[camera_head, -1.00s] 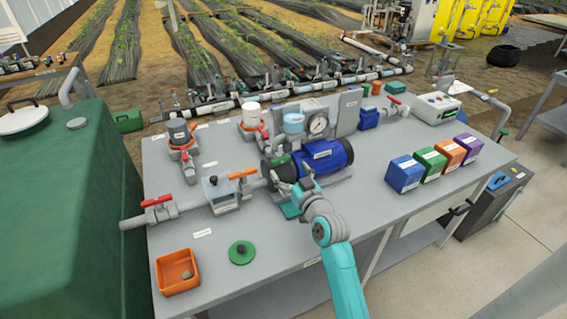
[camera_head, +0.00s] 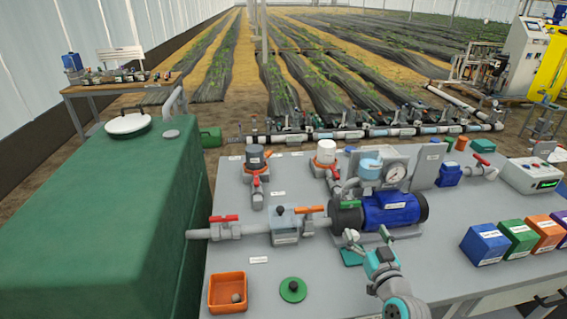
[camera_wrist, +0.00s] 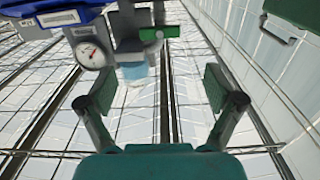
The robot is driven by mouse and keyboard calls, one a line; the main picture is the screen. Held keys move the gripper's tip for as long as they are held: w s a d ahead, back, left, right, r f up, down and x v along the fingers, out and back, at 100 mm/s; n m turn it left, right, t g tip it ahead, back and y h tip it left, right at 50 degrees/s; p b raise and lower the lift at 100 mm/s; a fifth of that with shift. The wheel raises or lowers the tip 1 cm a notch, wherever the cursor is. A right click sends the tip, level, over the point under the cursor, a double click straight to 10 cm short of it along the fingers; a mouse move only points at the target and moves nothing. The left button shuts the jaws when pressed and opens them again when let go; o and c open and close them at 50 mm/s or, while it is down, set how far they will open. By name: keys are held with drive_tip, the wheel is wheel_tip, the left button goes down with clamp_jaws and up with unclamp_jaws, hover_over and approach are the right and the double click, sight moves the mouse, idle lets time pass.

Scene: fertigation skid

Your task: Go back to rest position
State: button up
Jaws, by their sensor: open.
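My gripper (camera_head: 368,239) is at the front of the grey bench, close to the near side of the blue pump (camera_head: 392,209) with its black end. In the wrist view my gripper (camera_wrist: 160,92) has its two fingers spread wide, with nothing between the pads. The pump also shows upside down at the top left of the wrist view (camera_wrist: 50,20). Whether the fingertips touch the pump cannot be told. My teal arm comes in from the bottom of the head view.
Near my gripper are the red-handled valve (camera_head: 232,228), pressure gauge (camera_head: 396,173), orange tray (camera_head: 228,308) and green disc (camera_head: 293,290). Coloured boxes (camera_head: 486,245) stand at the right. A large green tank (camera_head: 110,220) is at the left.

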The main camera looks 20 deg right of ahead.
drive_tip(key=s+a+f+g+y, duration=0.1)
drive_tip(key=s+a+f, duration=0.4)
drive_tip(key=s+a, duration=0.25)
drive_tip(key=s+a+f+g, duration=0.1)
drive_tip(key=s+a+f, duration=0.55)
drive_tip(key=s, duration=0.25)
drive_tip(key=s+a+r+n+y, duration=0.1)
drive_tip(key=s+a, duration=0.3)
drive_tip(key=s, duration=0.7)
drive_tip(key=s+a+r+n+y, duration=0.2)
drive_tip(key=s+a, duration=0.3)
drive_tip(key=s, duration=0.6)
drive_tip(key=shift+a+r+n+g+y, duration=0.25)
drive_tip(key=shift+r+y, duration=0.25)
drive_tip(key=shift+r, duration=0.35)
